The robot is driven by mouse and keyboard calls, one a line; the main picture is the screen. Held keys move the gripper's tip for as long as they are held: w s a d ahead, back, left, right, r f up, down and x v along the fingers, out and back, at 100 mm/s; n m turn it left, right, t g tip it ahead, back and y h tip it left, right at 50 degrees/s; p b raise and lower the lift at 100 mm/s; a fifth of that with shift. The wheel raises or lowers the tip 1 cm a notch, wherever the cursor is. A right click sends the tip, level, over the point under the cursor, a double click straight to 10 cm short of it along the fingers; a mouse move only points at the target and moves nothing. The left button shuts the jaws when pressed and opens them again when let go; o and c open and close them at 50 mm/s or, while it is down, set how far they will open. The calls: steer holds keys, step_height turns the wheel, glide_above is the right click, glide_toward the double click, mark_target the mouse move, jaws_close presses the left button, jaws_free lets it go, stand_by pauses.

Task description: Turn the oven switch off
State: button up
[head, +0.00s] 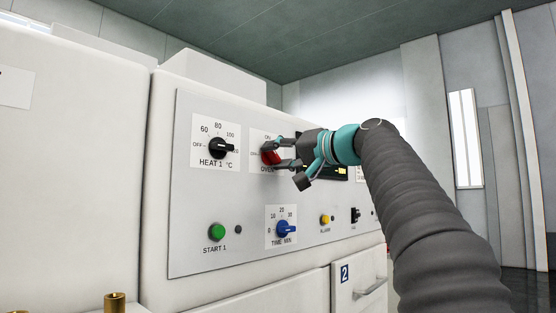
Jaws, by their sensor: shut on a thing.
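The red oven switch (269,155) sits on a white plate in the upper part of the control panel, with an ON mark above, an OFF mark at its left and the word OVEN below. My gripper (273,153) is at the switch, its two fingers shut on the red knob, one above and one below. The fingers and gripper body hide the right side of the plate and part of the knob, so I cannot tell its exact angle.
The grey panel (187,215) also bears a black heat knob (221,148), a green start button (217,231), a blue time knob (286,229), a yellow alarm button (325,219) and a small black switch (355,215). My arm covers the panel's right side. A brass fitting (115,302) is at lower left.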

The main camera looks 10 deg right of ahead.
steer(key=n+b, duration=0.1)
steer(key=n, duration=0.3)
steer(key=shift+n, duration=0.3)
steer(key=shift+n+b, duration=0.4)
steer(key=shift+n, duration=1.4)
steer(key=o, duration=1.1)
steer(key=shift+o, duration=0.2)
steer(key=v, duration=1.2)
